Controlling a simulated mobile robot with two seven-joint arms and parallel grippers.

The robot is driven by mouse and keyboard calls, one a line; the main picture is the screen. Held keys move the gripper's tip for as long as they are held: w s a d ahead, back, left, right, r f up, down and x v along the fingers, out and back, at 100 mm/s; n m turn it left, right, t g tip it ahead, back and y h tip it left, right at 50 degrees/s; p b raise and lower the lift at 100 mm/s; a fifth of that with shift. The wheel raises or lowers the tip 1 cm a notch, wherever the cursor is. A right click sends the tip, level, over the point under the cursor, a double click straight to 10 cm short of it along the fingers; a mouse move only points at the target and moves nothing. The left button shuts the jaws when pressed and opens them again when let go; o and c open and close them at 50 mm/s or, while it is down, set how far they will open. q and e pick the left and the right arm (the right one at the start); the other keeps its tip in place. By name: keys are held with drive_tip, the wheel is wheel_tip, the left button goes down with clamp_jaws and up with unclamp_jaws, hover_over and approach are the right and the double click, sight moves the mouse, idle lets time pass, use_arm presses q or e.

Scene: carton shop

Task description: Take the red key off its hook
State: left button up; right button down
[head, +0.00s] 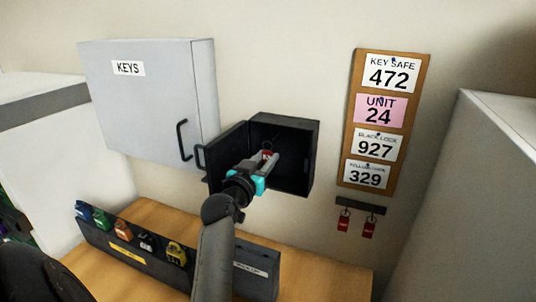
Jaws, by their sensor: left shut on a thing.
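A small black key safe (302,128) is on the wall with its door (229,148) swung open to the left. My left gripper (270,160) reaches into the safe from below and is shut on the red key (266,154). Only a small red part of the key shows between and behind the fingers. The hook is mostly hidden, so I cannot tell whether the key still touches it. My right gripper is not in view.
A grey KEYS cabinet (140,95) hangs left of the safe, closed. A board of number cards (353,120) is at right, above a rack (361,206) with two red tags. A dark padlock holder (105,247) stands on the wooden bench (320,275) below.

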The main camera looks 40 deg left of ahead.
use_arm(q)
drive_tip(key=shift+p+v, duration=0.4)
drive_tip(key=shift+v, duration=1.6)
